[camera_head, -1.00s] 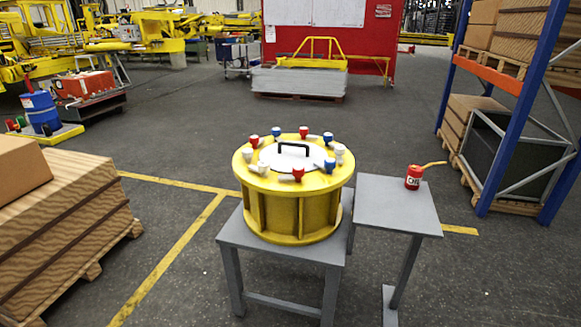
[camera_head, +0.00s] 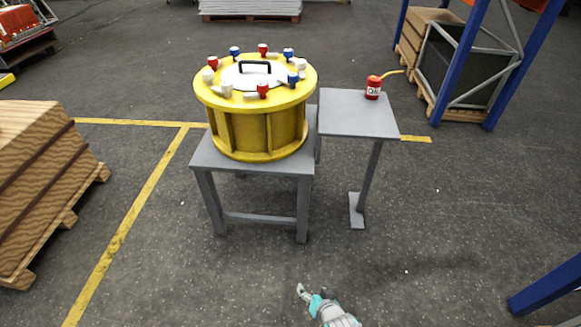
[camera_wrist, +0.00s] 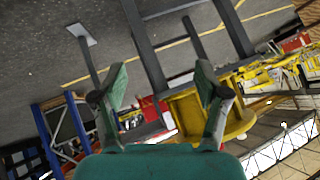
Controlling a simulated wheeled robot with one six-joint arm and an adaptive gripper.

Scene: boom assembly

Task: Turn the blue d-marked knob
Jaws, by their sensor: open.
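A yellow drum (camera_head: 254,125) stands on a grey table, with red, white and blue knobs around its top rim. Blue knobs show at the back left (camera_head: 235,52), back right (camera_head: 288,54) and right (camera_head: 293,78); the letter marks are too small to read. My gripper (camera_head: 306,292) is low at the bottom of the head view, in front of the drum's table and well apart from it. In the wrist view my gripper (camera_wrist: 160,85) has its two fingers spread with nothing held, and the tilted yellow drum (camera_wrist: 190,113) shows beyond them.
A wooden crate stack (camera_head: 45,180) is at the left. Blue rack posts (camera_head: 455,70) stand at the right. The floor in front is clear.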

